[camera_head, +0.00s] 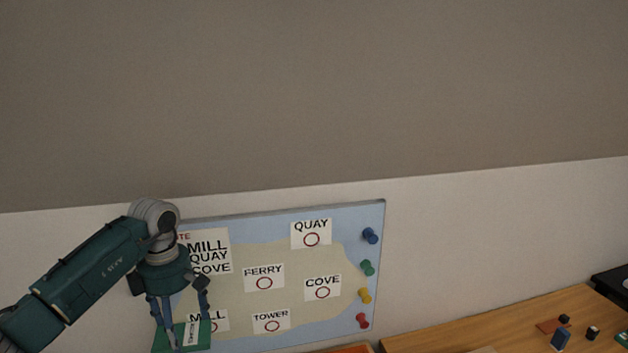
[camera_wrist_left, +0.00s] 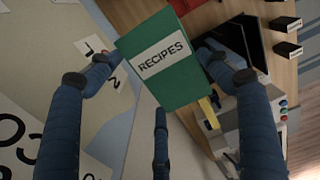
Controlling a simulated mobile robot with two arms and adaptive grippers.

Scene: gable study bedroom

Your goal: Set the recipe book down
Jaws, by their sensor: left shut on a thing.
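The recipe book (camera_wrist_left: 165,85) is green with a white label reading RECIPES. In the left wrist view it sits between the blue fingers of my left gripper (camera_wrist_left: 158,68), which is shut on it. In the head view, my left gripper (camera_head: 184,318) is at the lower left, in front of the map board. The book (camera_head: 202,340) shows there at the bottom edge of the picture, only partly in view. It is held up; no surface shows touching it. My right gripper is in neither view.
A map board (camera_head: 225,295) with place labels and coloured pins (camera_head: 367,268) is on the wall behind my left gripper. A wooden desk top (camera_head: 450,337) is at the lower right, with small blocks (camera_head: 561,339) and a dark flat object (camera_head: 612,280) on it. Bare wood shows at its left.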

